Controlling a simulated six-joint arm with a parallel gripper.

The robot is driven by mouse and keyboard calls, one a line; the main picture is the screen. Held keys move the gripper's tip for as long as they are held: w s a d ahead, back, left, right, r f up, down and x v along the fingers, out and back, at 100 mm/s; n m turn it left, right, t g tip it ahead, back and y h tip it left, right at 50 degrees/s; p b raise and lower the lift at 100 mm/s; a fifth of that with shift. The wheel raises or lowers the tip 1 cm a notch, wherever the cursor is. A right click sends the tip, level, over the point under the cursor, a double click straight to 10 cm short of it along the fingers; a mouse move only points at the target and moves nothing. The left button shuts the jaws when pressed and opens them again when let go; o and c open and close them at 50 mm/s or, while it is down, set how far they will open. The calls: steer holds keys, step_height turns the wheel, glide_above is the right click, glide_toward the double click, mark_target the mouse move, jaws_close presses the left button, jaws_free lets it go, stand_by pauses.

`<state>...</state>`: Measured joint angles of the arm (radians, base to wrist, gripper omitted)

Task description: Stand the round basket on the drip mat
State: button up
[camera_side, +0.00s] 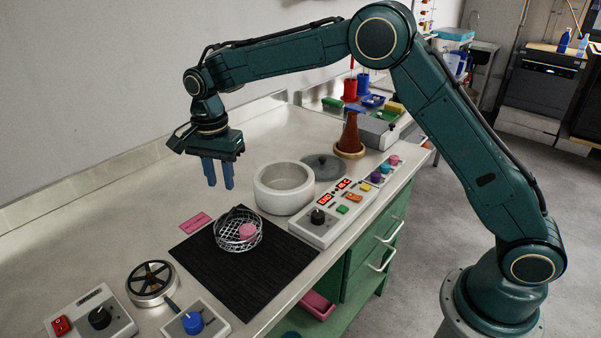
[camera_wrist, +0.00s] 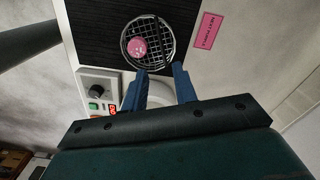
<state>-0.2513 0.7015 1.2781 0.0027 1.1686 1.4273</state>
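The round wire basket (camera_side: 238,247) stands upright on the black ribbed mat (camera_side: 262,277), near the mat's back edge. A pink round piece (camera_side: 247,231) lies inside the basket. The basket (camera_wrist: 148,63) also shows in the wrist view, with the pink piece (camera_wrist: 137,47) in it and the dark mat (camera_wrist: 92,30) under it. My gripper (camera_side: 218,187) is up in the air behind the mat, apart from the basket. Its two blue fingers are spread with an empty gap between them, also seen in the wrist view as my gripper (camera_wrist: 159,68).
A white round bath (camera_side: 284,187) and a control box (camera_side: 328,222) with a red display stand right of the mat. A round burner-like plate (camera_side: 152,282) and knob boxes stand at the front left. A pink label (camera_side: 195,223) lies behind the mat. The counter at left is clear.

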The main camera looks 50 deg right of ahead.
stand_by(0.3)
steer(key=s+d+r+n+t, duration=0.1)
steer(key=s+d+r+n, duration=0.2)
steer(key=s+d+r, duration=0.35)
steer(key=s+d+r+n+t, duration=0.2)
steer(key=s+d+r+n, duration=0.15)
steer(key=s+r, duration=0.55)
steer(key=s+d+f+n+t, duration=0.1)
steer(key=s+d+n, duration=0.1)
steer(key=s, duration=0.8)
steer(key=s+d+f+n+t, duration=0.1)
steer(key=s+n, duration=0.4)
steer(key=s, duration=0.5)
steer(key=shift+s+d+f+t, duration=0.3)
steer(key=shift+d+f, duration=0.1)
steer(key=shift+f, duration=0.3)
